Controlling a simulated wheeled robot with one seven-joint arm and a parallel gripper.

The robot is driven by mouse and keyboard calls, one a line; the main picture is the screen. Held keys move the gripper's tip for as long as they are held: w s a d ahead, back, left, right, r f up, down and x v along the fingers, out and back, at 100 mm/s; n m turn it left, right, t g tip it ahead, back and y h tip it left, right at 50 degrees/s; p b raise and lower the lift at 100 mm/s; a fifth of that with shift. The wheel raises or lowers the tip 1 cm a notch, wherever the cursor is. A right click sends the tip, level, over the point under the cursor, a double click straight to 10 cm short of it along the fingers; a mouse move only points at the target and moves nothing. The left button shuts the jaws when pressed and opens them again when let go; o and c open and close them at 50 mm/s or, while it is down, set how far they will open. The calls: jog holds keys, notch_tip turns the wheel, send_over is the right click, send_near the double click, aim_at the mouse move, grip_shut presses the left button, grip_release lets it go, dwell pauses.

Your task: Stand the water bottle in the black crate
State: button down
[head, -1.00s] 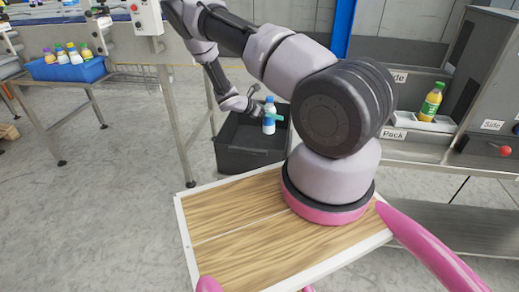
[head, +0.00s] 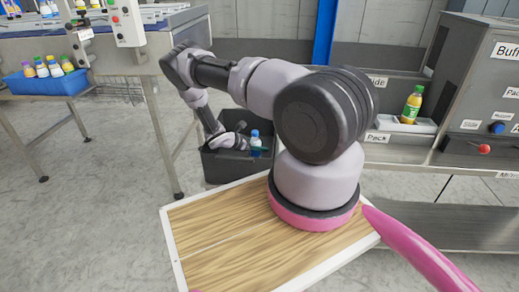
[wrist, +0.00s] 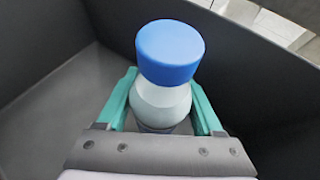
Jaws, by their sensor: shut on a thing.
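The water bottle (head: 255,140) has a blue cap and stands upright inside the black crate (head: 222,171). In the wrist view the bottle (wrist: 163,100) shows its blue cap and pale shoulder, with the crate's dark walls (wrist: 250,70) around it. My gripper (wrist: 163,112) is shut on the bottle, one teal finger on each side below the cap. In the head view my gripper reaches over the crate's rim from the left. The bottle's base is hidden, so I cannot tell whether it touches the crate floor.
A blue bin (head: 47,85) of several bottles stands on a bench at the left. An orange juice bottle (head: 412,105) stands in a tray by the machine at the right. My wooden-topped base is in front of the crate. Grey floor is open at the left.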

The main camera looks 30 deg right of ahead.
jog(key=shift+f, duration=0.7)
jog(key=shift+f, duration=0.1)
jog(key=shift+c, duration=0.2)
grip_release()
jog(key=v, duration=1.2)
